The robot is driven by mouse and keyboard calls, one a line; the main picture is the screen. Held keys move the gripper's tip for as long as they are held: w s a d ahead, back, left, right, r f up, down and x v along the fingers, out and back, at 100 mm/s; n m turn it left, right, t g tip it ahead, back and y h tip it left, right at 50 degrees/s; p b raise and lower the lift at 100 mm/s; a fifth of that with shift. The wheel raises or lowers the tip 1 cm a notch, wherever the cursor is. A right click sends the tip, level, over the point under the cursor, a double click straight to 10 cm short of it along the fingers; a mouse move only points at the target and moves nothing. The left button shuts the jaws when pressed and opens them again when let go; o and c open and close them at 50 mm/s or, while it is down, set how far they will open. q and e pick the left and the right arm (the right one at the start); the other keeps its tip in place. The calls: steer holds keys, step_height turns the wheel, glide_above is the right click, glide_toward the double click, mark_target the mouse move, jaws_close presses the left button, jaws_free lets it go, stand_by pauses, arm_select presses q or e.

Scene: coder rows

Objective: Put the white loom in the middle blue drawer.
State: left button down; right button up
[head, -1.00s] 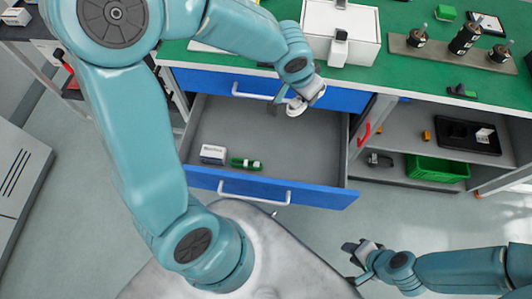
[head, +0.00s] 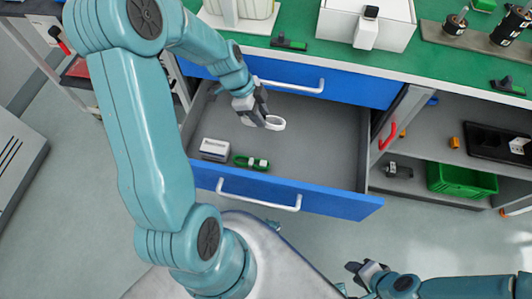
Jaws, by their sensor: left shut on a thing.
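The white loom (head: 276,123) is a small white ring-shaped bundle. My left gripper (head: 262,117) is shut on it and holds it over the inside of the open blue drawer (head: 330,204). Whether the loom touches the drawer floor I cannot tell. The drawer is pulled out below a shut blue drawer (head: 350,88), and its grey floor is mostly bare. My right gripper (head: 354,273) is empty and looks open, low at the right over the floor, apart from the drawer.
A white box (head: 215,149) and a green part (head: 250,162) lie in the drawer's front left. The green worktop (head: 300,25) above bears a white case (head: 340,20) and other parts. A shelf at the right holds a green crate (head: 462,180).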

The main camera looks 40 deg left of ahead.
arm_select(q)
step_height(320, 180, down, 13)
steer(key=shift+r+b, duration=0.2)
steer(key=shift+b, duration=0.65)
steer(key=shift+f+b, duration=0.4)
steer(key=shift+f, duration=1.85)
steer(key=c, duration=1.1)
jaws_free()
steer(key=shift+f, duration=0.1)
steer(key=shift+r, duration=0.35)
steer(key=p+v, duration=0.1)
steer(key=v, duration=1)
steer(key=shift+s+a+r, duration=0.1)
steer(key=shift+r, duration=0.15)
